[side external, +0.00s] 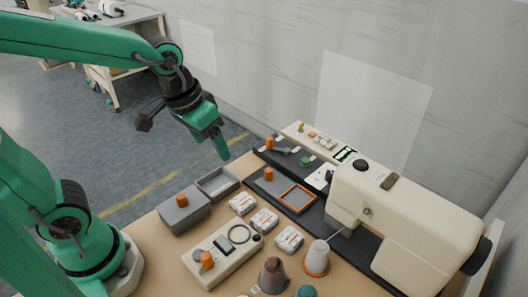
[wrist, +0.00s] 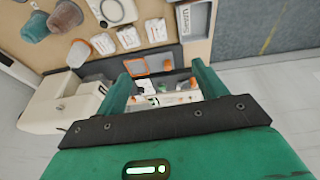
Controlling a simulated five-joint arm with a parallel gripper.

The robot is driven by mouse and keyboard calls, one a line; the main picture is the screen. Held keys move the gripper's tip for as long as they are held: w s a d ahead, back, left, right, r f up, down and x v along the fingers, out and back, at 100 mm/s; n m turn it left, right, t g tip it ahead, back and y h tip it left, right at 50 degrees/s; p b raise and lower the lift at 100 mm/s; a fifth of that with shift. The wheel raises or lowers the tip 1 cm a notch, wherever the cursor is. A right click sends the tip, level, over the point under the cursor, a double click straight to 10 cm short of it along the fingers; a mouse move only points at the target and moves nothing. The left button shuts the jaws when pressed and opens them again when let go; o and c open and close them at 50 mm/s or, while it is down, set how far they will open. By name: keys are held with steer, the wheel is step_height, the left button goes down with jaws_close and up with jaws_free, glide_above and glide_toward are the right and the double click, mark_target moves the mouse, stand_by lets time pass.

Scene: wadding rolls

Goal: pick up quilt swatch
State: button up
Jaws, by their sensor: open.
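No thing is clearly marked as the quilt swatch. Several white printed packets lie in a row on the tan table: a left one (side external: 242,203), a middle one (side external: 264,220) and a right one (side external: 289,238). They also show at the top of the wrist view (wrist: 128,38). An orange square frame (side external: 296,197) lies on a dark mat beyond them; in the wrist view it (wrist: 137,66) appears just above and between my fingers. My gripper (side external: 220,146) is open, empty and raised beyond the table's far left side. Its two green fingers (wrist: 160,70) stand apart in the wrist view.
A cream sewing machine (side external: 405,225) fills the right side. A grey open tray (side external: 231,188) and a grey box (side external: 185,212) stand at the left. A cream device (side external: 222,258) and cone-shaped spools (side external: 272,276) are in front. The wall is behind.

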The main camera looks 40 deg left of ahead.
steer(key=w+d+f+g, duration=0.2)
steer(key=w+d+f, duration=0.2)
steer(key=d+f, duration=0.15)
steer(key=g, duration=0.1)
glide_toward(263, 218)
steer(key=shift+f+y, duration=0.15)
steer(key=shift+y, duration=0.15)
steer(key=shift+d+f, duration=0.35)
steer(key=shift+f, duration=1.45)
steer(key=shift+f, duration=0.1)
steer(key=shift+w+f, duration=0.1)
steer(key=shift+f, duration=2.4)
steer(key=c, duration=1.1)
steer(key=shift+o, duration=0.2)
steer(key=shift+r, duration=0.15)
